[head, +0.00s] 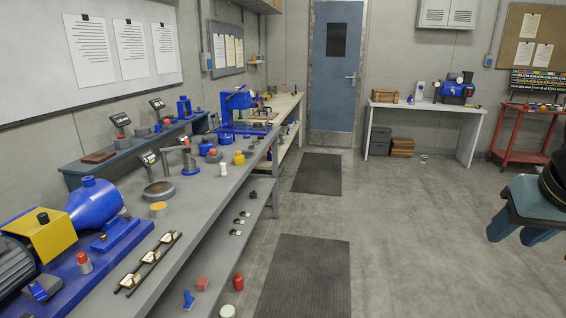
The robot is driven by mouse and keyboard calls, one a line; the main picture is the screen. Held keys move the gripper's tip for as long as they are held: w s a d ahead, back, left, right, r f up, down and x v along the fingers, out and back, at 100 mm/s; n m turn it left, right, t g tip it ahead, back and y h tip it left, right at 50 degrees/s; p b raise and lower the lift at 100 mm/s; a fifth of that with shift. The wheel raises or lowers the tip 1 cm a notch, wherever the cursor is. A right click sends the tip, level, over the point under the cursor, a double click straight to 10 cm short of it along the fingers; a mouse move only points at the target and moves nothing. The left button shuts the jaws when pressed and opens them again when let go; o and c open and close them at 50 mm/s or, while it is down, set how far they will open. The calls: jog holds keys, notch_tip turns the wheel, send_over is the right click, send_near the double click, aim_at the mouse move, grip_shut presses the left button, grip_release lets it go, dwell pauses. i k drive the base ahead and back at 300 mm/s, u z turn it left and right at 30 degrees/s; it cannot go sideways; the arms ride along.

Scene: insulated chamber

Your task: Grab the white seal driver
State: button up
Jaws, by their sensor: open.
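A small white piece (223,169), likely the white seal driver, stands on the grey workbench (205,200) at the left. It is near a yellow pot (239,158) and just in front of a blue part with a red top. It is too small for its exact shape to be clear. My gripper (524,240) shows at the right edge, partly cut off by the frame. Its teal fingers point down and are spread open with nothing seen between them. It is far to the right of the bench, over the open floor.
A blue pump (92,204) fills the near left of the bench, and a blue press (237,105) stands farther back. A lower shelf (225,245) holds small parts. Grey floor with dark mats (318,173) is clear between bench and gripper. A red cart (525,140) stands at right.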

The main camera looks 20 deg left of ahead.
aim_at(224, 172)
jog(key=z, duration=0.1)
jog(key=i, duration=2.15)
jog(key=u, duration=1.3)
jog(key=i, duration=1.05)
jog(key=u, duration=0.7)
jog(key=k, duration=0.9)
jog(key=u, duration=0.2)
jog(key=i, duration=0.95)
jog(key=z, duration=0.1)
